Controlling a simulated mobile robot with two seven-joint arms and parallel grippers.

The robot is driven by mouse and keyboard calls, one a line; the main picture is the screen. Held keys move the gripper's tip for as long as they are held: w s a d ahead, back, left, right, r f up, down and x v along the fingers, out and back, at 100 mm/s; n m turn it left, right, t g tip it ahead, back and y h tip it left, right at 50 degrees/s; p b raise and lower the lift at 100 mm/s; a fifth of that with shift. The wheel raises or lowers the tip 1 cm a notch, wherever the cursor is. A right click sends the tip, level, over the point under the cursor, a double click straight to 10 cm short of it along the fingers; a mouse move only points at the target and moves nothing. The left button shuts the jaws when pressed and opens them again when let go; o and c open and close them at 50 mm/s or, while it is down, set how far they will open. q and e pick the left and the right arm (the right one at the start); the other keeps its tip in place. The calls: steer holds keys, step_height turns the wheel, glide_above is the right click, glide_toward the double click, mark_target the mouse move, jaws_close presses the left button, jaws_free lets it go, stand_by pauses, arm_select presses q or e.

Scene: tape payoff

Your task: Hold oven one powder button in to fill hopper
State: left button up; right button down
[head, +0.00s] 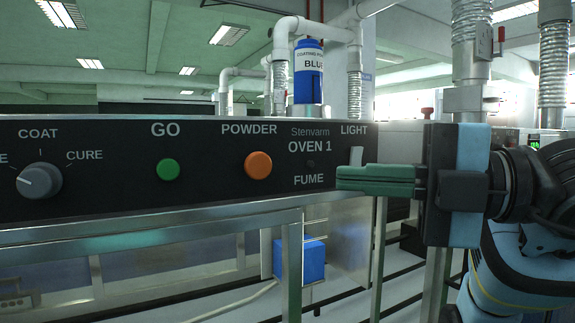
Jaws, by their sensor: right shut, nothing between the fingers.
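The orange round powder button (258,166) sits under the word POWDER on the black oven one panel (215,190). The blue hopper (308,74), labelled COATING POWDER BLUE, stands above and behind the panel; its fill level cannot be told. My right gripper (340,178) is shut and empty, with green fingers pointing left. Its tips are in front of the panel's right end, below the LIGHT switch and right of the FUME label, apart from the powder button. My left gripper is out of view.
A green GO button (168,170) and a grey COAT/CURE knob (40,181) are left of the powder button. A white LIGHT switch (356,156) is just above my fingers. White pipes (300,28) rise behind. A blue box (299,262) hangs below the panel.

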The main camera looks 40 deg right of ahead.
mark_target(252, 169)
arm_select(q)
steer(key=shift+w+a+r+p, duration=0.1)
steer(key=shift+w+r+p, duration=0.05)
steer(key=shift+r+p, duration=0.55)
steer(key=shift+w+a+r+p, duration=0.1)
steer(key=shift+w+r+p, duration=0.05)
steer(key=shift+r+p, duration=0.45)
arm_select(e)
steer(key=shift+w+a, duration=0.4)
steer(key=shift+w, duration=1.15)
steer(key=shift+w+a, duration=0.45)
steer(key=shift+w, duration=1.1)
steer(key=shift+w+a, duration=0.4)
steer(key=shift+w, duration=1.15)
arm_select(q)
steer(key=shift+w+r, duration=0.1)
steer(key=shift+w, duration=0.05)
